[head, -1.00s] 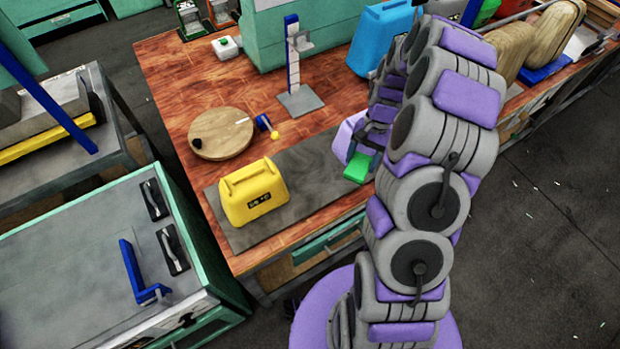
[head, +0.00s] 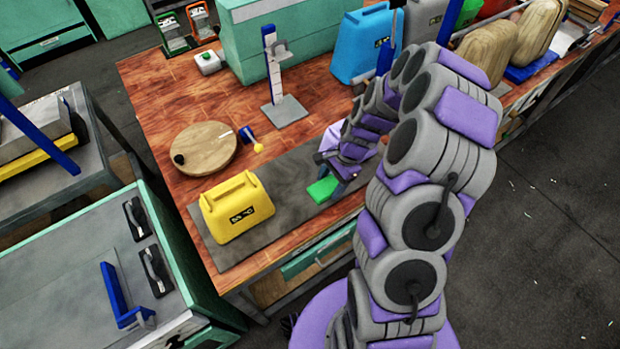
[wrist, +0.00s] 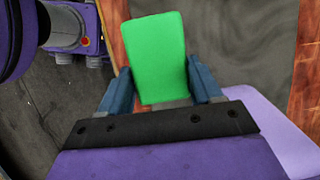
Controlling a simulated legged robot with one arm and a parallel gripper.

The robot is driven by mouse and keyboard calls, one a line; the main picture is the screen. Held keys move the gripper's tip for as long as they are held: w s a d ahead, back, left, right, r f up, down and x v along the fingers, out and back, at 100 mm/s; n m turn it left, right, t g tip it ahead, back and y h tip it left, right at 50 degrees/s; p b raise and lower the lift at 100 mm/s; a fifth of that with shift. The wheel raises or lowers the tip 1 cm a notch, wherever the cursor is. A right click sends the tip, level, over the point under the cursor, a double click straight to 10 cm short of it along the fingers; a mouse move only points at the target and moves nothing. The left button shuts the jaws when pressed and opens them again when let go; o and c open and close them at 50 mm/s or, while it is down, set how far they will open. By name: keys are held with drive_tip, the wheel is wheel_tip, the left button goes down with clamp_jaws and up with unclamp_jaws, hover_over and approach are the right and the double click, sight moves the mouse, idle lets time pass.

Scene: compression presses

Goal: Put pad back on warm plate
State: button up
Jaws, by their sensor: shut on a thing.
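The flat green pad (head: 323,190) is between the fingers of my gripper (head: 340,177), which is shut on it. In the wrist view the pad (wrist: 159,55) sticks out past the two blue fingers of my gripper (wrist: 160,84). In the head view it appears over the front part of a dark grey flat slab (head: 285,198) on the wooden bench. I cannot tell whether the pad touches the slab. No label marks the warm plate, and I cannot tell whether this slab is it.
A yellow handled block (head: 238,208) with a dark label stands on the slab's left part. Behind are a round wooden board (head: 207,148), a small blue item with a yellow knob (head: 250,138) and a blue-and-white upright stand (head: 271,65). A blue canister (head: 365,48) stands further back.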

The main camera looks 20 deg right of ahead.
drive_tip(key=b, duration=0.1)
hover_over(305, 185)
drive_tip(key=shift+s+f, duration=0.4)
drive_tip(key=shift+w+a, duration=0.2)
drive_tip(key=shift+w, duration=0.25)
drive_tip(key=shift+w+d, duration=0.15)
drive_tip(key=shift+d, duration=0.15)
drive_tip(key=f+b, duration=0.1)
drive_tip(key=d+f, duration=0.1)
drive_tip(key=f, duration=0.1)
drive_tip(key=shift+d+f+b, duration=0.2)
drive_tip(key=shift+f+b, duration=0.1)
drive_tip(key=shift+b, duration=0.05)
drive_tip(key=shift+a+r, duration=0.1)
drive_tip(key=shift+a, duration=0.65)
drive_tip(key=o, duration=1.1)
drive_tip(key=shift+a, duration=0.25)
drive_tip(key=shift+o, duration=0.8)
drive_tip(key=shift+d, duration=0.2)
drive_tip(key=shift+o, duration=0.3)
drive_tip(key=shift+d, duration=0.65)
